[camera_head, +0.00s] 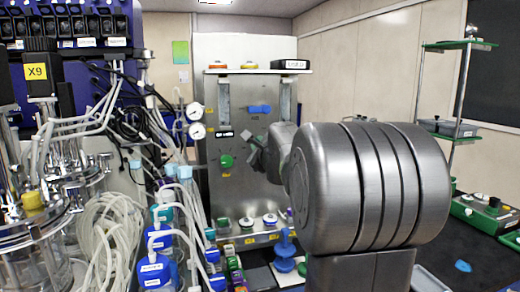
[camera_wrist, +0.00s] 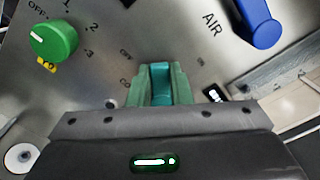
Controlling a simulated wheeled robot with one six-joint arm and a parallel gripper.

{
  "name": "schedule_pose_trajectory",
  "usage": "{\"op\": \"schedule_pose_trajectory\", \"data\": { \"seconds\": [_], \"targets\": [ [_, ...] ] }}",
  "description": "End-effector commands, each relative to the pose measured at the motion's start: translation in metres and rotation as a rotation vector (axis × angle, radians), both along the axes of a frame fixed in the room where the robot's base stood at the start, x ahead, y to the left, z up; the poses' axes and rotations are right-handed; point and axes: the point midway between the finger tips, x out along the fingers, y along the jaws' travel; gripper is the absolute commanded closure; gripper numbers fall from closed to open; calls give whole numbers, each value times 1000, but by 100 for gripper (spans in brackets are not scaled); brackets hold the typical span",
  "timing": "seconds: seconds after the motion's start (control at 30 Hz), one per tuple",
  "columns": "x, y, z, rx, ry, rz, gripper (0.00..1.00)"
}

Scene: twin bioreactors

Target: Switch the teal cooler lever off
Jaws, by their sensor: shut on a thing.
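The teal cooler lever (camera_wrist: 160,84) stands out from a steel panel, seen at the middle of the wrist view. My gripper (camera_wrist: 161,90) is shut on it, with one green finger pad on each side. The lever's base and most of the print beside it are hidden by the fingers. In the head view my gripper (camera_head: 256,148) is at the steel panel (camera_head: 240,100), and the lever cannot be made out there.
A green knob (camera_wrist: 54,40) with OFF, 1, 2, 3 marks is left of the lever. A blue AIR lever (camera_wrist: 258,24) is at upper right. Tubing and glass vessels (camera_head: 85,180) crowd the left of the head view. Coloured bottles and caps stand below the panel.

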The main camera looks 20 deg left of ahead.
Motion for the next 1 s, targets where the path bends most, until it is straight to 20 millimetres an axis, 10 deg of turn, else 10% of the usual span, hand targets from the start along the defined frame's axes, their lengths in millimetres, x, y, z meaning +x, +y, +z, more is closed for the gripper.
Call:
{"op": "schedule_pose_trajectory", "data": {
  "seconds": [1.0],
  "targets": [
    [-4,6,-22,-509,-383,2,100]
  ]
}}
